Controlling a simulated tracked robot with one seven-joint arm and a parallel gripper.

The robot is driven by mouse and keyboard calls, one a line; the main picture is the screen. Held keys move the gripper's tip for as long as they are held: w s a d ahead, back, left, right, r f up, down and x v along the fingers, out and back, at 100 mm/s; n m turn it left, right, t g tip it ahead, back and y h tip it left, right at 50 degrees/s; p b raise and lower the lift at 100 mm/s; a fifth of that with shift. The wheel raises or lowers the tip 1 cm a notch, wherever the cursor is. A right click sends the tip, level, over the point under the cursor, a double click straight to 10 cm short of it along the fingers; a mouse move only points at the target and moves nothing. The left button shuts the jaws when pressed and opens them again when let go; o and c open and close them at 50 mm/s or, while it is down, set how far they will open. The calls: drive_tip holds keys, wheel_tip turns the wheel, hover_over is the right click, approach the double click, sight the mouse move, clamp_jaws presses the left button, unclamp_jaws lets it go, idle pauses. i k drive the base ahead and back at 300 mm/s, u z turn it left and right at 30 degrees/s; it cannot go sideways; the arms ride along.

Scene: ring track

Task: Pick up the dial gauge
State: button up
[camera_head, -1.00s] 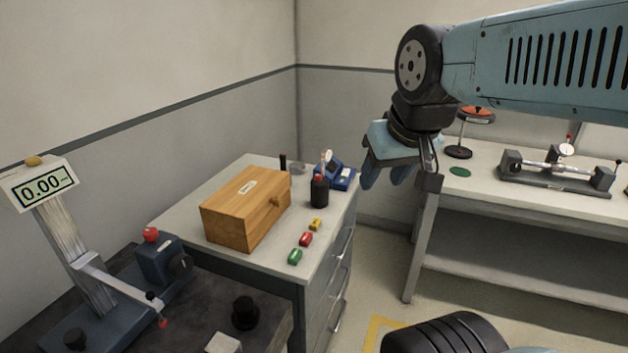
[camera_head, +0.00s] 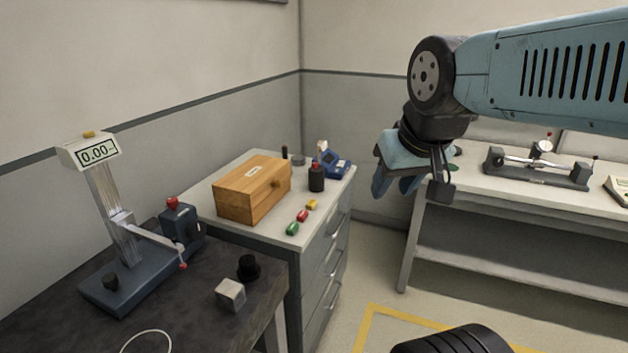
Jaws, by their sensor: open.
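A small dial gauge with a round white face (camera_head: 543,146) stands on the grey bench centre (camera_head: 537,171) on the right bench. A second small round pale face (camera_head: 322,147) shows by a blue device (camera_head: 334,164) at the back of the drawer cabinet; I cannot tell if it is a dial gauge. My gripper (camera_head: 394,186) hangs in the air between the cabinet and the right bench, pointing down. Its blue fingers are apart with nothing seen between them. It is clear of both pale faces.
The drawer cabinet (camera_head: 328,222) holds a wooden box (camera_head: 247,194), a dark bottle (camera_head: 316,179) and small coloured blocks (camera_head: 303,216). A digital height stand (camera_head: 122,222) and a metal cube (camera_head: 230,295) are on the dark table at left. Floor with yellow tape (camera_head: 400,317) is open.

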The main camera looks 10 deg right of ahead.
sight(317, 178)
drive_tip(key=u, duration=1.35)
drive_tip(key=i, duration=0.1)
drive_tip(key=z, duration=3.15)
drive_tip(key=k, duration=1)
drive_tip(key=u, duration=1.3)
drive_tip(key=i, duration=1.05)
drive_tip(key=u, duration=0.05)
